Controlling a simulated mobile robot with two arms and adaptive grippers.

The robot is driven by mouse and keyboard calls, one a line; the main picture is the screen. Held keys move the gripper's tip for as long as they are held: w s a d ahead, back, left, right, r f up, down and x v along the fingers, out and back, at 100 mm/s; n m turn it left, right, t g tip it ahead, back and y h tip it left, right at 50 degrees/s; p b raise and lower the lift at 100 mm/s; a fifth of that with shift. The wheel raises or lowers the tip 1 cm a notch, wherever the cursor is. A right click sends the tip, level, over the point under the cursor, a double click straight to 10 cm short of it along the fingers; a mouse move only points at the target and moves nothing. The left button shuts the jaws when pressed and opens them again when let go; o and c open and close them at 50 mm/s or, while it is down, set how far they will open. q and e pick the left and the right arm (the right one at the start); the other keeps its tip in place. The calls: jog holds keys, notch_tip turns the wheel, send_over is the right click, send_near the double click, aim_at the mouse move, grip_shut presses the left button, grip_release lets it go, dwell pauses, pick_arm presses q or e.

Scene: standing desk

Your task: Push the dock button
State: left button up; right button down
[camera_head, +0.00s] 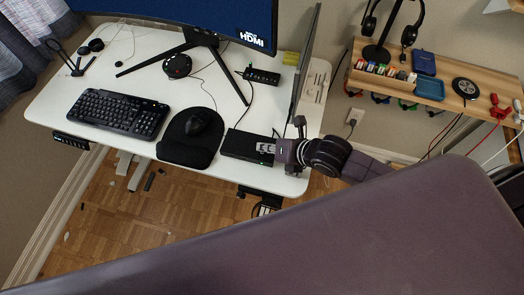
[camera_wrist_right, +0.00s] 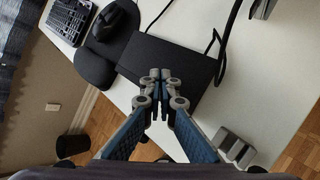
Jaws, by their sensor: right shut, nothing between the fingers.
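A flat black box (camera_head: 245,146), which looks like the dock, lies near the front right of the white desk. It also shows in the right wrist view (camera_wrist_right: 180,62). I cannot make out its button. My right gripper (camera_head: 264,147) is at the right end of the box, its fingers pointing left toward it. In the right wrist view the fingertips (camera_wrist_right: 160,76) are together and empty, in front of the box's near edge. I cannot tell whether they touch it. My left gripper is not in view.
A mouse (camera_head: 196,124) on its black pad and a keyboard (camera_head: 118,112) lie left of the box. A thin upright panel (camera_head: 306,65) stands behind my right gripper. A black hub (camera_head: 262,76) and the monitor stand (camera_head: 201,38) are further back. A wooden shelf (camera_head: 445,83) is at right.

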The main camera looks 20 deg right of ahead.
aim_at(264, 154)
jog(key=shift+f, duration=0.2)
dwell(0.5)
jog(key=shift+f, duration=0.25)
jog(key=shift+f, duration=0.25)
dwell(0.4)
jog(key=shift+r, duration=0.1)
jog(key=shift+r+p, duration=0.6)
jog(key=shift+p, duration=0.05)
jog(key=shift+r, duration=0.1)
notch_tip(264, 154, up, 6)
jog(key=p, duration=0.6)
jog(key=shift+s, duration=0.1)
